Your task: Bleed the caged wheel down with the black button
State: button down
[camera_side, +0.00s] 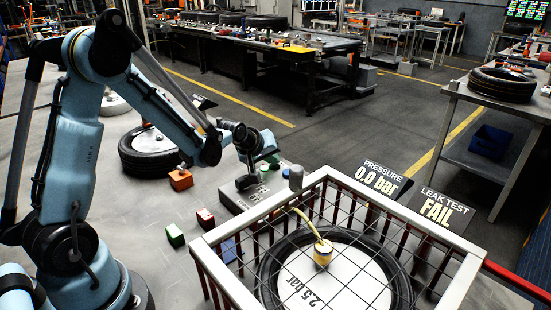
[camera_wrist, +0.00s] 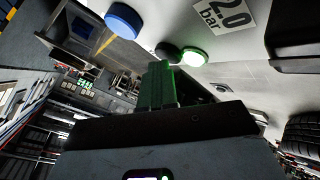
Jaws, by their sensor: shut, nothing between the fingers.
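The caged wheel, a black tyre around a white disc marked "2.5 bar" (camera_side: 345,283), lies inside the mesh cage (camera_side: 214,272) in the side view. A yellow fitting (camera_side: 322,254) with a yellow hose sits on the disc. My gripper (camera_side: 247,182) is shut and empty, pointing down over the button panel (camera_side: 232,200) beside the cage. In the wrist view the black button (camera_wrist: 167,50) is just beyond my green-tinted fingertips (camera_wrist: 158,66); I cannot tell if they touch. A lit green button (camera_wrist: 193,57) and a blue button (camera_wrist: 123,19) flank it.
The signs read "PRESSURE 0.0 bar" (camera_side: 381,181) and "LEAK TEST FAIL" (camera_side: 441,209). A loose tyre (camera_side: 140,160) lies behind my gripper. An orange block (camera_side: 180,179), a red block (camera_side: 205,218) and a green block (camera_side: 174,235) are on the table. A "2.0 bar" label (camera_wrist: 222,14) shows in the wrist view.

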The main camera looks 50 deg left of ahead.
aim_at(272, 167)
jog(key=shift+r, duration=0.1)
dwell(0.5)
jog(key=shift+r, duration=0.9)
jog(key=shift+r, duration=2.5)
